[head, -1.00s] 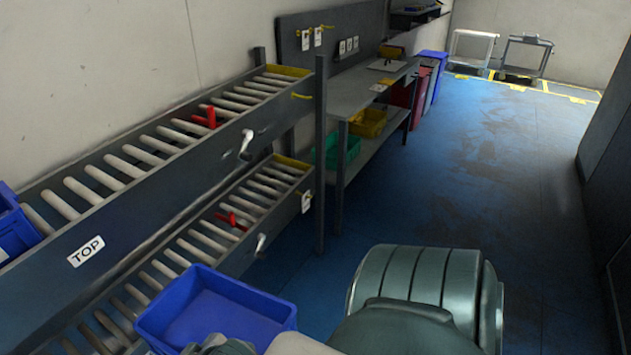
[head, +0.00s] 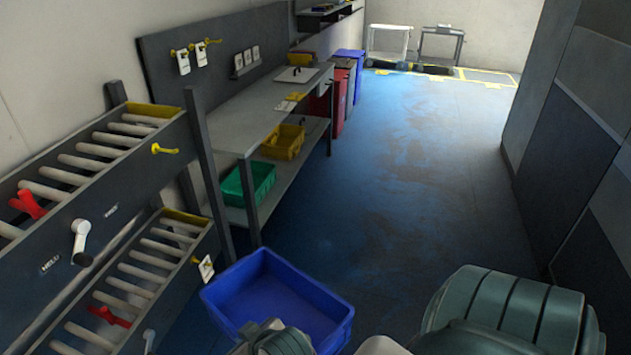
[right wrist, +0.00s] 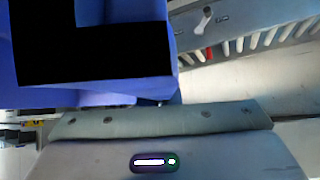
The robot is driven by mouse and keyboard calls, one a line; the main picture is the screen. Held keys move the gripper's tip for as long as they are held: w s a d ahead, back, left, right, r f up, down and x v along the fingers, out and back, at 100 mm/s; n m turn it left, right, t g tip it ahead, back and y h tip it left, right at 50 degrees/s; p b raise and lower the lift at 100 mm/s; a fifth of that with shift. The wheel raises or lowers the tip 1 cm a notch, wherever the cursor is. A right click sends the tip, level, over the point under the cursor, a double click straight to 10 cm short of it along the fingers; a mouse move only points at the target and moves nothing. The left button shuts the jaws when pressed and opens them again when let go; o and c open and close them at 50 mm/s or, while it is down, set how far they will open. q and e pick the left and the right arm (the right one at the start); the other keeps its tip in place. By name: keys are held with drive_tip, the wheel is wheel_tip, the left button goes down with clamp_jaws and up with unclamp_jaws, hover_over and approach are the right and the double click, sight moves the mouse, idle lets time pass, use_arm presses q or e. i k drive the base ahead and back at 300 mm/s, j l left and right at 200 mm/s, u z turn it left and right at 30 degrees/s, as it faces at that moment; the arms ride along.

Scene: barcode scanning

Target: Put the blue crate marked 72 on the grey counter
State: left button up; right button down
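A blue crate (head: 275,290) is at the bottom centre of the head view, tilted and empty as far as I can see. It also fills the upper left of the right wrist view (right wrist: 120,97). No number shows on it. My right gripper (head: 272,338) is at its near wall and appears shut on it; the fingertips are mostly hidden. The crate hangs clear of the rack, above the floor. The grey counter (head: 235,128) stands ahead and left, beyond the rack. My left gripper is not in view.
A two-level roller rack (head: 95,215) with red levers is at the left. Below the counter a shelf holds a green bin (head: 250,183) and a yellow bin (head: 283,142). The blue floor (head: 400,190) ahead is clear. A dark panel wall (head: 560,150) is at the right.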

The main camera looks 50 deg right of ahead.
sight(235, 125)
drive_tip(key=i+l, duration=0.15)
drive_tip(key=l, duration=0.25)
drive_tip(key=i+l, duration=0.2)
drive_tip(key=l, duration=0.2)
drive_tip(key=i+l+z, duration=0.1)
drive_tip(key=l, duration=0.35)
drive_tip(key=i+l, duration=0.25)
drive_tip(key=l, duration=0.15)
drive_tip(key=i+l+z, duration=0.1)
drive_tip(key=l, duration=0.3)
drive_tip(key=i, duration=0.1)
